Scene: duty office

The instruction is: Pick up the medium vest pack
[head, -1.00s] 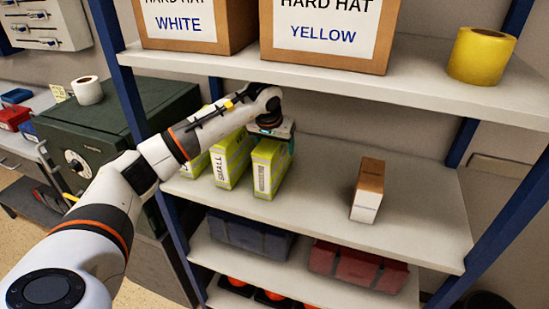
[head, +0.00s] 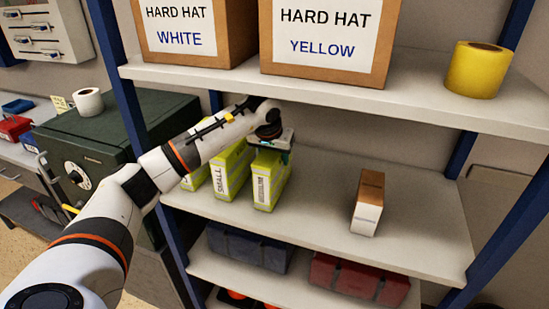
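Several lime-yellow vest packs stand upright in a row on the middle shelf (head: 322,204). One pack (head: 229,175) reads SMALL. The rightmost pack (head: 263,189) has a white label too small to read, so I cannot tell whether it is the medium one. Another pack (head: 198,173) is partly hidden behind my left forearm. My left gripper (head: 272,151) points down over the top of the rightmost pack, with a teal finger at its right side. The other finger is hidden, and I cannot tell whether it grips the pack. My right gripper is out of view.
A brown-and-white box (head: 368,204) stands to the right, with bare shelf between. Above, a shelf board (head: 410,91) carries hard hat boxes (head: 322,42) and a yellow roll (head: 476,71). Blue uprights (head: 137,110) frame the shelving. A green safe (head: 110,140) stands to the left.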

